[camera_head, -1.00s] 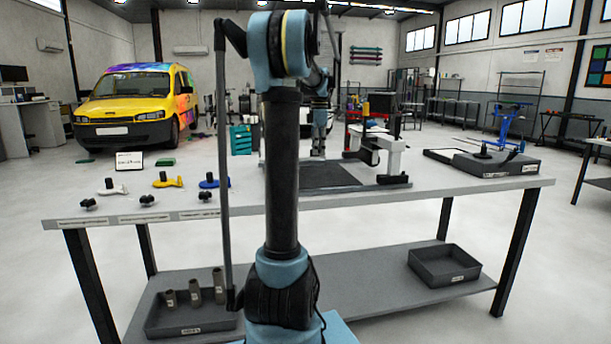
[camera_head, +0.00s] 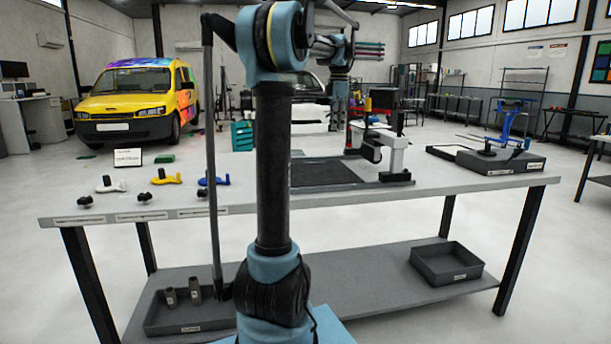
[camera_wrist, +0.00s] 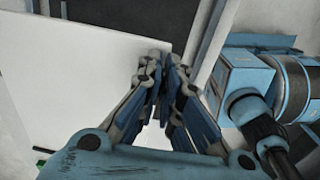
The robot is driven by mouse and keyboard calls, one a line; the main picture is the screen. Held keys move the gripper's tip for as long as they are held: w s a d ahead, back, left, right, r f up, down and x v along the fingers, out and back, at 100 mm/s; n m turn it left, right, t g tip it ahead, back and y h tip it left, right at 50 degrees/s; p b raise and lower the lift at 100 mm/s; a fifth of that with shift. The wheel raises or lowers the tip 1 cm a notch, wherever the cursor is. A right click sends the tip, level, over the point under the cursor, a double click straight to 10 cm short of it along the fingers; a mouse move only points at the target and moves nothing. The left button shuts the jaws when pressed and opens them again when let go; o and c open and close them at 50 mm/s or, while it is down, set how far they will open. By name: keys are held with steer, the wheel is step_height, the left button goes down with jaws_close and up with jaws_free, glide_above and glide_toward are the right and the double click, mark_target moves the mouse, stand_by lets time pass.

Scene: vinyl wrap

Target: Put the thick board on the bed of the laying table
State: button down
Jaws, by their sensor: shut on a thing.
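In the wrist view the two fingertips of my gripper (camera_wrist: 166,62) are close together at the right edge of a large white board (camera_wrist: 75,75). They are shut on that edge. In the head view the dark bed (camera_head: 322,172) of the laying table lies on the grey bench, with a white, black and red carriage (camera_head: 392,145) at its right. My upright arm covers the bed's left side.
White, yellow (camera_head: 166,178) and blue hand tools and black knobs stand at the bench's left. A dark grey block (camera_head: 500,162) stands at its right. The lower shelf holds an open tray (camera_head: 446,263) and a bin with grey cylinders (camera_head: 170,297). Bare bench lies along the front.

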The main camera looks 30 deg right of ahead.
steer(key=shift+s+d+r, duration=0.1)
steer(key=shift+s+d, duration=0.1)
steer(key=shift+s, duration=0.05)
step_height(320, 180, down, 18)
steer(key=shift+r, duration=0.25)
steer(key=c, duration=1.8)
jaws_free()
step_height(320, 180, up, 12)
steer(key=shift+s, duration=0.15)
